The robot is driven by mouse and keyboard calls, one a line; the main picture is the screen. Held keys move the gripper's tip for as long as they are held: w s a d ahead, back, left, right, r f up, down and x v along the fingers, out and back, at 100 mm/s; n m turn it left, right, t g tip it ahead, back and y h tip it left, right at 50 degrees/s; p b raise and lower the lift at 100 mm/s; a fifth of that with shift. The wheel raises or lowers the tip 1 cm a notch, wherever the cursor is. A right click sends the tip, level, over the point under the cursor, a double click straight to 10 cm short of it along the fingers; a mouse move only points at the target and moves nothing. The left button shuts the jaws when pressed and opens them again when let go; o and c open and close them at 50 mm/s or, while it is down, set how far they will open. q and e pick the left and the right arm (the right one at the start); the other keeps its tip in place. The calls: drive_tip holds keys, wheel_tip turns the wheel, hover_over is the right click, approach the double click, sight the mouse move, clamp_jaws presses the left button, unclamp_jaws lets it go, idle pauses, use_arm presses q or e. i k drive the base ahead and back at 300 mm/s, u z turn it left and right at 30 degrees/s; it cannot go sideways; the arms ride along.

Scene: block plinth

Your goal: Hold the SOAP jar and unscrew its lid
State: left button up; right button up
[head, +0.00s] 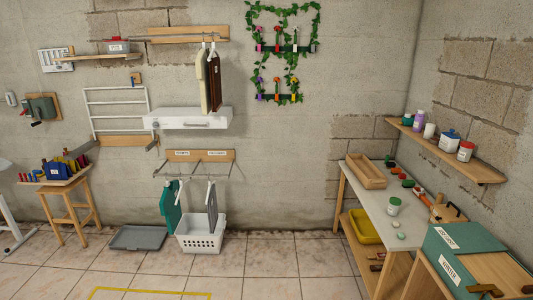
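Jars stand at the right of the head view, but their labels are too small to read, so I cannot tell which is the SOAP jar. On the wall shelf are a white jar with a red lid (465,152) and a white container with a blue lid (449,141). All of these lids sit on their jars. Neither of my grippers is in view.
The table (375,207) also holds a wooden tray (367,172) and several small items. A purple bottle (418,121) stands on the wall shelf (455,164). A green and wooden box (455,255) is at front right. The middle floor (270,265) is clear.

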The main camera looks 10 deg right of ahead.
sight(392, 211)
drive_tip(key=u, duration=0.1)
drive_tip(key=i, duration=2)
drive_tip(key=z, duration=0.55)
drive_tip(key=i, duration=1.35)
drive_tip(key=z, duration=1.65)
drive_tip(key=i, duration=0.85)
drive_tip(key=z, duration=0.6)
